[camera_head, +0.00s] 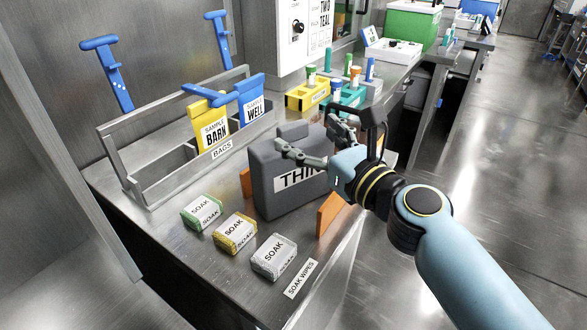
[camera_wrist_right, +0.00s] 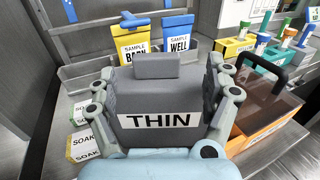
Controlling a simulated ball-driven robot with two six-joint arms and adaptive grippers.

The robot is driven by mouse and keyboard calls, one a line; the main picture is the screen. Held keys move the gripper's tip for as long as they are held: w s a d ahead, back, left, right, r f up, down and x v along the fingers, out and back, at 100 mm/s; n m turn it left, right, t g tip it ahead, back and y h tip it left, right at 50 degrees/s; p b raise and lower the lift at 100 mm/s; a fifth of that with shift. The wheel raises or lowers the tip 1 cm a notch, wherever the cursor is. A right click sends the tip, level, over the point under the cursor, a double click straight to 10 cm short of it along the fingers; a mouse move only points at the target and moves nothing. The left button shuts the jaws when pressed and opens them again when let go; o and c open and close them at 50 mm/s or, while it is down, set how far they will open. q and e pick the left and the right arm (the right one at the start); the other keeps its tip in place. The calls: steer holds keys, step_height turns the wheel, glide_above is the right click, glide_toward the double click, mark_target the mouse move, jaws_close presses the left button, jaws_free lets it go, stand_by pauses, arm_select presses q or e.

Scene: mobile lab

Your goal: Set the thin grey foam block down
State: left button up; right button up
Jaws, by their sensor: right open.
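The thin grey foam block (camera_head: 284,196), labelled THIN, stands upright on the steel bench, with a small raised tab on top. In the right wrist view the block (camera_wrist_right: 160,95) fills the middle, its label facing the camera. My right gripper (camera_head: 311,140) is open at the block's upper part. In the right wrist view its fingers (camera_wrist_right: 160,72) lie to the left and right of the block; whether they touch it I cannot tell. The block's lower part is hidden there by the gripper. My left gripper is not in view.
Three SOAK wipe packs (camera_head: 235,232) lie left and in front of the block. Orange pieces (camera_head: 328,213) show beside it. A metal rack (camera_head: 150,188) holds yellow and blue sample bags behind. An orange box (camera_wrist_right: 262,118) with a dark handle stands close right in the wrist view.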

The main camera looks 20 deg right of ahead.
mark_target(296, 128)
steer(key=x, duration=0.5)
steer(key=shift+a, duration=0.2)
steer(key=shift+s, duration=0.1)
steer(key=shift+r, duration=0.1)
steer(key=c, duration=1.6)
